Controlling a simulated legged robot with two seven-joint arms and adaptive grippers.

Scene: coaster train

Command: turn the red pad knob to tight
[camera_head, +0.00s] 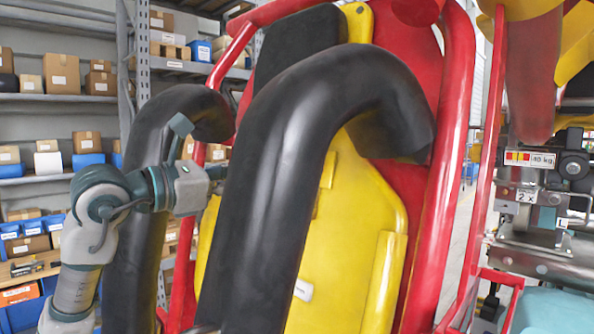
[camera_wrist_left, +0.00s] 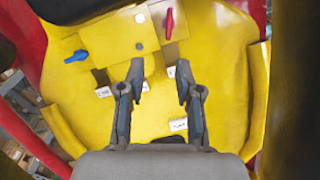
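The red pad knob (camera_wrist_left: 169,24) sits at the top of the left wrist view, on a yellow block (camera_wrist_left: 118,38) on the yellow seat pad. Its handle stands roughly upright in that picture. A blue knob (camera_wrist_left: 76,56) sits on the left side of the block. My left gripper (camera_wrist_left: 160,82) is open and empty, its fingers pointing at the block, with the red knob beyond the fingertips. In the head view my left arm reaches behind the black padded tube (camera_head: 305,150), which hides the gripper and both knobs. My right gripper is not in view.
A second black tube (camera_head: 150,200) curves close beside my left wrist. Red frame rails (camera_head: 455,130) flank the yellow seat pad (camera_head: 350,230). Small white labels (camera_wrist_left: 103,91) are on the pad. Shelves with boxes stand behind at left; metal machinery (camera_head: 530,220) is at right.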

